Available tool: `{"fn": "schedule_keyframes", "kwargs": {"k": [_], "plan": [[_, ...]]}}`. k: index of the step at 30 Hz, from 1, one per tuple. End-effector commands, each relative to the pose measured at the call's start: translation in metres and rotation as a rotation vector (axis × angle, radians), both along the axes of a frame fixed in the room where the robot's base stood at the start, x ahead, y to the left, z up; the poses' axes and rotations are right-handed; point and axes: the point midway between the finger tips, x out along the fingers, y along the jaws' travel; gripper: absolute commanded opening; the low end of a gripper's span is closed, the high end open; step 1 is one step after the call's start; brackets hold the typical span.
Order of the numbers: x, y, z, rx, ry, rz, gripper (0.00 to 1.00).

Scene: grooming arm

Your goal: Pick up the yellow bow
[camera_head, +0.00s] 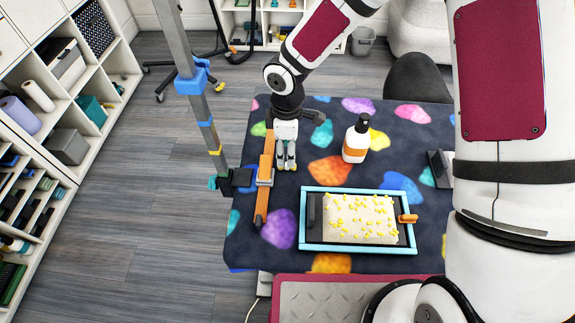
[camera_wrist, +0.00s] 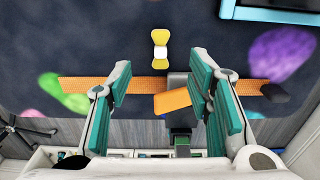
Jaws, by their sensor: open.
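In the wrist view, the yellow bow (camera_wrist: 160,50) lies on the dark patterned table mat. It has two yellow ends and a pale middle. It sits just above the gap between my fingertips in the picture, roughly centred between them. My gripper (camera_wrist: 161,68) is open, with teal-lined fingers apart and nothing held between them. In the head view, my gripper (camera_head: 286,165) points down over the table's left part, beside the orange bar. I cannot make out the bow on the table in the head view.
An orange bar (camera_head: 264,185) with a clamp and a post (camera_head: 200,110) stands at the table's left edge. A white pump bottle (camera_head: 357,140) stands to the right. A blue-rimmed tray (camera_head: 303,235) holds a pale, yellow-speckled pad. A dark bracket (camera_head: 440,168) is at the right edge.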

Motion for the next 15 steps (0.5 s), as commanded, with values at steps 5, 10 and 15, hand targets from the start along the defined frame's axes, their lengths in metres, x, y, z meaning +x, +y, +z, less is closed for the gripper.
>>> {"fn": "schedule_keyframes", "kwargs": {"k": [5, 10, 15], "plan": [[-0.001, -0.001, -0.011, -0.001, 0.002, -0.002, 0.47], [-0.001, -0.001, -0.035, -0.002, 0.003, 0.000, 0.47], [0.000, -0.001, -0.054, -0.001, 0.001, -0.001, 0.47]]}}
